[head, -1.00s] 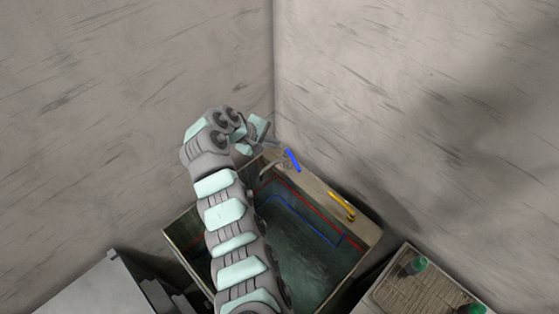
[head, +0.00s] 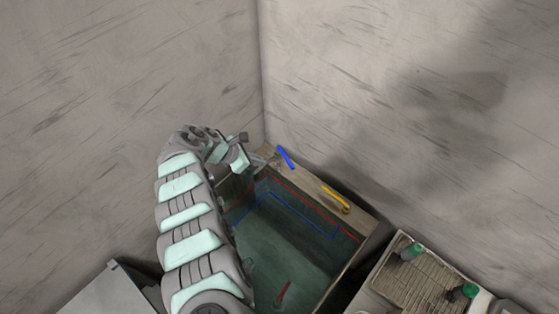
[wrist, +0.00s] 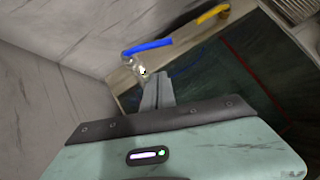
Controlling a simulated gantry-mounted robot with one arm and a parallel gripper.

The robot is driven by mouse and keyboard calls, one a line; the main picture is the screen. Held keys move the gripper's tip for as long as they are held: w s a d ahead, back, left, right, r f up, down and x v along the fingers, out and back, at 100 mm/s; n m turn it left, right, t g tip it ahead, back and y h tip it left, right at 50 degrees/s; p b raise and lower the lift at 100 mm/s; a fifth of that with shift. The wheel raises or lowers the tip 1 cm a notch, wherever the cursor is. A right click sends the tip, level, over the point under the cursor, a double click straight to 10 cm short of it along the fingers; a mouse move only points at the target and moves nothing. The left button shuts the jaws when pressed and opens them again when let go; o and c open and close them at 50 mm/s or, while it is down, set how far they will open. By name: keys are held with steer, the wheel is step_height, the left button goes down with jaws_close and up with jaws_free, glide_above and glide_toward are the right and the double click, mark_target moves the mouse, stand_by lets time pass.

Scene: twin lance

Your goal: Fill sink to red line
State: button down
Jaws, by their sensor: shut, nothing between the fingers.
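The sink (head: 300,250) is a dark greenish basin in the corner, with a red line (head: 310,200) around its inner wall and a blue line (head: 304,216) below it. I cannot tell the water level. A blue handle (head: 286,157) and a yellow handle (head: 336,197) stand on the back ledge; they also show in the wrist view, blue (wrist: 147,47) and yellow (wrist: 213,14). My gripper (head: 270,160) is shut and empty beside the blue handle. In the wrist view its fingers (wrist: 157,86) point at the metal fitting (wrist: 139,69) below that handle; contact is unclear. My arm hides the sink's left side.
Walls meet in the corner close behind the sink. A rack (head: 425,280) with green-topped items (head: 411,252) stands at the right. A pale surface (head: 112,294) lies at the lower left. A small red mark (head: 283,292) shows in the sink's lower part.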

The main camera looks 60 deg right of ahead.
mark_target(286, 158)
steer(key=s+d+f, duration=0.5)
steer(key=d+f, duration=0.1)
steer(key=shift+d+b, duration=0.3)
steer(key=shift+b, duration=0.15)
steer(key=shift+r, duration=0.1)
